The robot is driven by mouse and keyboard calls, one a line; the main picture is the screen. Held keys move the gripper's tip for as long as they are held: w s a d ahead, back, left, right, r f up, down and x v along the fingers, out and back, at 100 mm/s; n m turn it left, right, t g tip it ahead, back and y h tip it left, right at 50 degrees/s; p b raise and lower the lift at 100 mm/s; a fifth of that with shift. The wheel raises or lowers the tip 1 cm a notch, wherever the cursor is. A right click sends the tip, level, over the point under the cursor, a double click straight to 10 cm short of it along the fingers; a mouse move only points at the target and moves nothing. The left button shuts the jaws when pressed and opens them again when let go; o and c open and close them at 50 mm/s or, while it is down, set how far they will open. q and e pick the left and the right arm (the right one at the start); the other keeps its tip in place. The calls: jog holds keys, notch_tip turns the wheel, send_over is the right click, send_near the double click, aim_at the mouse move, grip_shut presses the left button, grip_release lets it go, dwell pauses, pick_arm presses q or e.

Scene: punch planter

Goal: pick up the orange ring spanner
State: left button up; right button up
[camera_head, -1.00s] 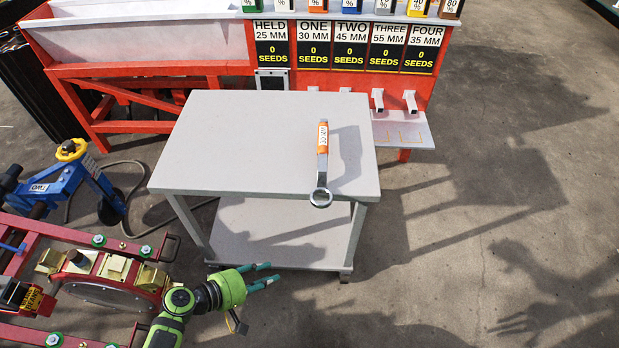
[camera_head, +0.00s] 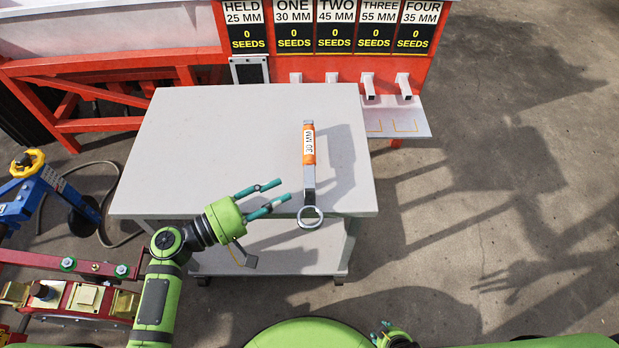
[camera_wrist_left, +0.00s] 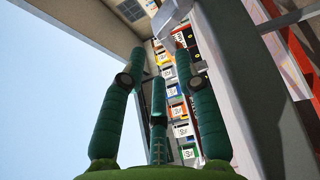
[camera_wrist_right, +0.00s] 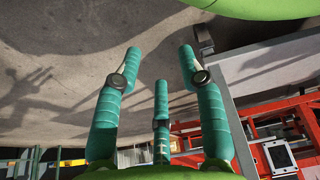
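The ring spanner (camera_head: 309,180) lies on the grey cart top, its ring end hanging over the front edge. It has an orange band (camera_head: 309,146) with a white label reading 30 MM. My left gripper (camera_head: 283,193) is open and empty, just left of the spanner's ring end and apart from it. In the left wrist view a grey metal piece (camera_wrist_left: 172,14), likely the spanner, shows beyond the open fingers (camera_wrist_left: 150,75). My right gripper (camera_head: 383,328) is low at the bottom of the head view. In the right wrist view its fingers (camera_wrist_right: 158,70) are open with nothing between them.
The grey cart (camera_head: 200,130) has a lower shelf (camera_head: 270,255). Behind it stands a red bench (camera_head: 120,68) with labelled seed panels and white spouts (camera_head: 368,84). Red and blue machinery (camera_head: 50,195) is at left. The floor to the right is clear.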

aim_at(308, 180)
pick_arm(q)
jog(key=x, duration=0.3)
jog(key=p+x, duration=0.1)
jog(key=x, duration=0.4)
jog(key=shift+d+f, duration=0.1)
pick_arm(e)
jog(key=shift+g, duration=0.5)
jog(key=s, duration=0.4)
jog(key=shift+d+r, duration=0.2)
pick_arm(q)
grip_shut()
pick_arm(e)
jog(key=shift+w, duration=0.1)
